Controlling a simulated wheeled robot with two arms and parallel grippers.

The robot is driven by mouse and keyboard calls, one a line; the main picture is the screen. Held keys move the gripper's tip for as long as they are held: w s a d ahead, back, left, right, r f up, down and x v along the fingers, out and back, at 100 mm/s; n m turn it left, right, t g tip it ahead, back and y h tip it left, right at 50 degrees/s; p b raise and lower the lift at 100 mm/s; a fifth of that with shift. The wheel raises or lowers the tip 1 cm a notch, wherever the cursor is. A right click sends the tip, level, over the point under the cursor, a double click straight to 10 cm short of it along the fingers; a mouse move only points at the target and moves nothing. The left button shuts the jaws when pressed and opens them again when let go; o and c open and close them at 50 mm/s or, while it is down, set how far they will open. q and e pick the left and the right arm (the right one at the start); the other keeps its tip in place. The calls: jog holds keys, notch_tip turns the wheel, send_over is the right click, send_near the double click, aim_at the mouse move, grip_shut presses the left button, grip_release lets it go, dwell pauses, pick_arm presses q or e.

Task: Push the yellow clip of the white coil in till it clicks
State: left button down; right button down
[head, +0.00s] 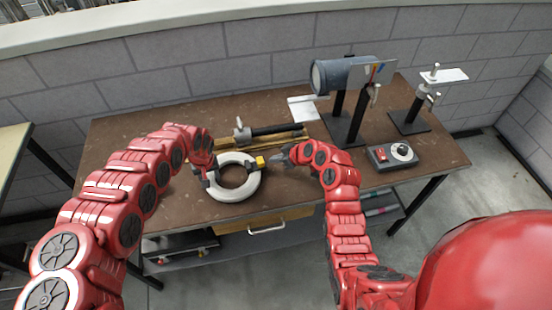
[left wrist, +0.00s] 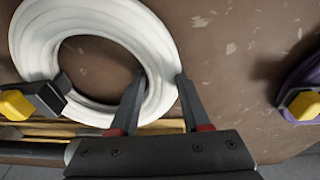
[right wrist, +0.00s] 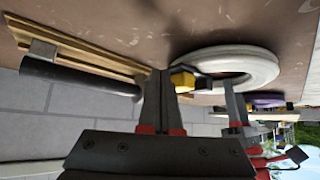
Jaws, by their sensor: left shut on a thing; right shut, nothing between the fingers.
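The white coil (head: 233,194) lies flat on the brown bench top. Its yellow clip (head: 260,161), in a black holder, is on the coil's right side in the head view. The clip also shows in the left wrist view (left wrist: 17,104) and the right wrist view (right wrist: 182,80). My left gripper (head: 208,172) is shut on the coil's ring, on the side opposite the clip. My right gripper (head: 284,157) is shut and empty, low over the bench just right of the clip. I cannot tell whether it touches the clip.
A tool with a black tube (head: 275,129) lies on wooden strips behind the coil. A grey cylinder on a stand (head: 345,75), another stand (head: 412,120) and a small box with a dial (head: 392,157) are at the right. A purple coil (left wrist: 296,80) shows in the left wrist view.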

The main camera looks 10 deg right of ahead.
jog(key=shift+a, duration=0.4)
jog(key=shift+s+a, duration=0.2)
jog(key=shift+a, duration=0.95)
jog(key=shift+d, duration=0.2)
jog(key=shift+w+d+r, duration=0.1)
jog(key=shift+d+r, duration=0.4)
jog(key=shift+d, duration=0.2)
jog(key=shift+w+d+r, duration=0.1)
jog(key=shift+d+r, duration=0.4)
jog(key=shift+d, duration=0.2)
notch_tip(320, 180, up, 7)
